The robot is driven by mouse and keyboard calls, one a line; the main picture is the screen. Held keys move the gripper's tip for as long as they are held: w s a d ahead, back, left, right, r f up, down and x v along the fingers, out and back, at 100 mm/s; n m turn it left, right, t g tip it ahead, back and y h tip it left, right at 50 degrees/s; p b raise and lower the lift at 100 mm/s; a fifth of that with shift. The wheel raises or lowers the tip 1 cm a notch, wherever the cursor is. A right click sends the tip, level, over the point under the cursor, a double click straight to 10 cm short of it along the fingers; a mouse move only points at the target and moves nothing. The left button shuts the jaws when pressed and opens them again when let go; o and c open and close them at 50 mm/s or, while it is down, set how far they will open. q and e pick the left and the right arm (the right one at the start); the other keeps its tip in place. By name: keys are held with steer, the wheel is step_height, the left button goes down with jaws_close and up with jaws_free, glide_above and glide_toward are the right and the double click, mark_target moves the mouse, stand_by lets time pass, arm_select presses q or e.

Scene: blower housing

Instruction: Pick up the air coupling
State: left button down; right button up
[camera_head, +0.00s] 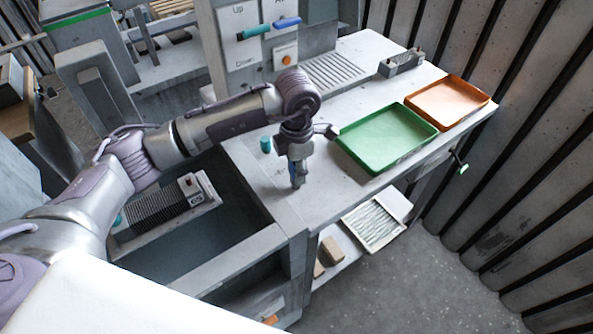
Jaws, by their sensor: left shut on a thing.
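My left gripper (298,182) points straight down over the light grey workbench, near its front left corner. It is shut on a small part, which I take to be the air coupling. Only a blue sliver of the air coupling (292,169) shows beside the fingers, and the rest is hidden. I cannot tell whether it touches the bench top. My right gripper is not in view.
A teal cylinder (265,143) stands on the bench left of the gripper. A green tray (388,138) and an orange tray (447,101) lie to the right. A grey slotted block (401,63) is at the back. The bench (320,200) is clear in front of the green tray.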

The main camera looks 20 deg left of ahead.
arm_select(q)
steer(key=r, duration=0.2)
steer(key=d+r+b, duration=0.1)
steer(key=shift+w+r+b, duration=0.1)
steer(key=shift+r+b, duration=0.2)
steer(key=shift+r, duration=0.1)
steer(key=w+d+r+b, duration=0.1)
steer(key=d+r+b, duration=0.1)
steer(key=d+r, duration=0.4)
steer(key=shift+d+r+b, duration=0.3)
steer(key=shift+d+b, duration=0.05)
steer(key=shift+d, duration=2)
